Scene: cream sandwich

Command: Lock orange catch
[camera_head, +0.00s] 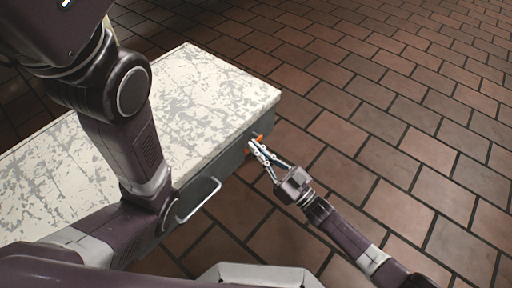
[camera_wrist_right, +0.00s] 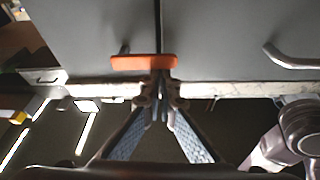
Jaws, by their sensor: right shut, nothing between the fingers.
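The orange catch (camera_wrist_right: 143,62) is a flat bar lying level across the seam between two grey cabinet doors in the right wrist view. Most of it is on the left side of the seam, beside a small metal peg (camera_wrist_right: 124,48). In the head view the catch (camera_head: 260,137) shows as a small orange piece on the cabinet front. My right gripper (camera_head: 256,148) is shut and empty close to it. In the right wrist view the fingertips (camera_wrist_right: 160,88) are right below the bar; I cannot tell whether they touch it. My left gripper is out of view.
The cabinet has a speckled white top (camera_head: 190,85) and a metal door handle (camera_head: 198,200); another handle (camera_wrist_right: 290,58) shows in the right wrist view. My left arm reaches over the top. The brick floor (camera_head: 400,110) to the right is clear.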

